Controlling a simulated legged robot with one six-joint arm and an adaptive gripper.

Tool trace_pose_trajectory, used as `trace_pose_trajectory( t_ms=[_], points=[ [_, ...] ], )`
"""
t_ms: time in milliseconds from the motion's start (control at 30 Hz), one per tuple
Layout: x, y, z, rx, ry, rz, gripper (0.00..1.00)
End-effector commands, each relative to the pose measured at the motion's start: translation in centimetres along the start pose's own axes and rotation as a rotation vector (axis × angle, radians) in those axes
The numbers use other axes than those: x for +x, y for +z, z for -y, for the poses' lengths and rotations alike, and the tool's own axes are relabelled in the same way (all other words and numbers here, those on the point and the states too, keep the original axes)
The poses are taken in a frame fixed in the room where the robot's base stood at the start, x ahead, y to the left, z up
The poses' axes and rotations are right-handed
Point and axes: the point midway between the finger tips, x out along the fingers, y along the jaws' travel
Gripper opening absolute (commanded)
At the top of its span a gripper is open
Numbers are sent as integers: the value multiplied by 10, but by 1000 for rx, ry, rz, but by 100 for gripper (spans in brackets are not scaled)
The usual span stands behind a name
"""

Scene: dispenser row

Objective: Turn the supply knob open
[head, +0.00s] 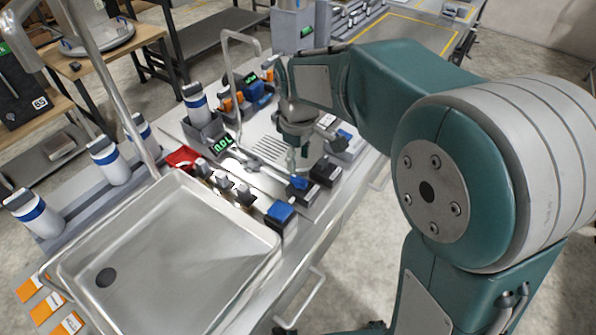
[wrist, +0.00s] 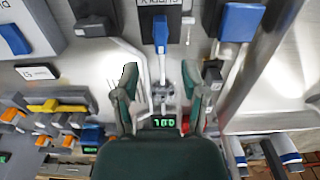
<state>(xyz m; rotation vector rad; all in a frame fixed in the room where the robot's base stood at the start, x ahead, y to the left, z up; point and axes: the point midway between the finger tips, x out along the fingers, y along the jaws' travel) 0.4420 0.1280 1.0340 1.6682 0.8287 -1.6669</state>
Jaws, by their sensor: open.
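A small blue knob with a lever-like handle (wrist: 161,32) sits on a dark block at the top middle of the wrist view, under a label too partial to read. It seems to be the supply knob. In the head view a blue knob (head: 299,183) shows just below my gripper. My gripper (wrist: 163,100) is open, its two green fingers apart with nothing held between them. The blue knob lies ahead of the gap between the fingertips, apart from them. In the head view my gripper (head: 293,150) hangs over the panel, its fingertips partly hard to make out.
A green-digit display (wrist: 164,123) shows between the fingers. A larger blue-topped block (wrist: 241,22) stands to the right. In the head view a steel sink (head: 165,250) and a tall curved faucet pipe (head: 232,75) stand left of my gripper. White bottles (head: 108,160) line the counter's left side.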

Motion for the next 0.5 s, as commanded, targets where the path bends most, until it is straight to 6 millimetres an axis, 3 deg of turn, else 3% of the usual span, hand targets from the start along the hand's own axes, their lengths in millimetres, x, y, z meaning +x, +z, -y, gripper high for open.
trace_pose_trajectory(
  t_ms=[200,500],
  points=[
    [-39,-2,0,0,2,-2,56],
    [-52,-2,0,0,1,0,56]
  ],
)
